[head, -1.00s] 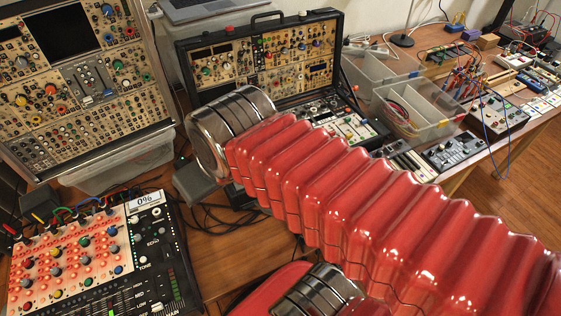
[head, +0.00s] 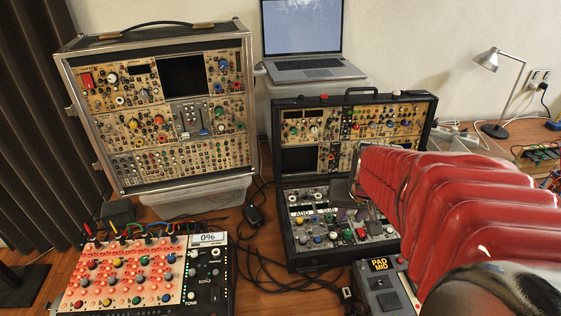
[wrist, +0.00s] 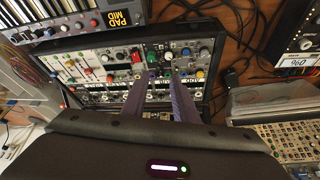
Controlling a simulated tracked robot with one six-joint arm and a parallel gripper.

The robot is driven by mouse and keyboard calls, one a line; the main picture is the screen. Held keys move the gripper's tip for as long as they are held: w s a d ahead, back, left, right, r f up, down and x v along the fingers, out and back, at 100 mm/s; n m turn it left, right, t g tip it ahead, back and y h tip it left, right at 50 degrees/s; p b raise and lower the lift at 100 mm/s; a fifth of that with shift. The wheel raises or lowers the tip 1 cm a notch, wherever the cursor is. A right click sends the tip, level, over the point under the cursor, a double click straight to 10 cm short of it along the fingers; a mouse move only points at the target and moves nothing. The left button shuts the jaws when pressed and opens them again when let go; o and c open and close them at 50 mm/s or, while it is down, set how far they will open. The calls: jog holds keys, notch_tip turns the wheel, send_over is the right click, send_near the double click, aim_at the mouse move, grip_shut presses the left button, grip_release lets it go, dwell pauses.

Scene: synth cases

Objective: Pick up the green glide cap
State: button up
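Several small coloured knob caps sit on the lower panel (head: 318,252) of the black open case. I cannot read a glide label, so I cannot tell whether this is the glide cap. My gripper (wrist: 159,82) reaches over the panel with its two purple fingers apart and nothing seen between them. The fingers hide part of the panel. In the head view my red arm covers the panel's right side.
A tall synth case (head: 255,110) stands at the back left, on a clear plastic bin (head: 200,203). A red-lit mixer (head: 222,285) is at front left. A PAD MID device (head: 385,290) is close at front right. Black cables (head: 275,265) lie between them. A laptop (head: 315,70) stands behind.

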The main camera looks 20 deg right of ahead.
jog(key=shift+s+d+f+m, duration=0.15)
jog(key=shift+d+f, duration=0.15)
jog(key=shift+d, duration=0.3)
jog(key=shift+s+d+f+m, duration=0.15)
jog(key=shift+d+f, duration=0.1)
jog(key=shift+d, duration=0.35)
jog(key=shift+w+f, duration=0.15)
send_over(349, 232)
jog(key=s+a, duration=0.1)
jog(key=s, duration=0.1)
jog(key=shift+w+a+f, duration=0.1)
jog(key=shift+f, duration=3.75)
jog(key=shift+x, duration=2.6)
jog(key=shift+a, duration=0.1)
jog(key=shift+c, duration=0.2)
grip_shut()
